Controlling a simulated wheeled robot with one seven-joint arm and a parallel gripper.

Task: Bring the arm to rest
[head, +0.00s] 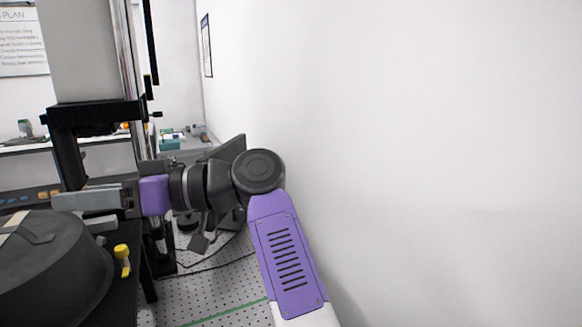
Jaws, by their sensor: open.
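My arm reaches from the bottom centre of the head view up to a dark round joint, then bends left. My gripper (72,211) points left at the end of it, behind a purple wrist section. Its two grey fingers are apart, with nothing seen between them. They are above and beside a black rounded cover (60,265) at the lower left. I cannot tell whether the fingers touch it.
A black stand (85,112) with a tall grey column rises behind the gripper. A yellow knob (122,255) sits by the cover's right side. A perforated floor (215,285) lies below. A bare white wall (420,130) fills the right. A bench (110,142) stands at the back.

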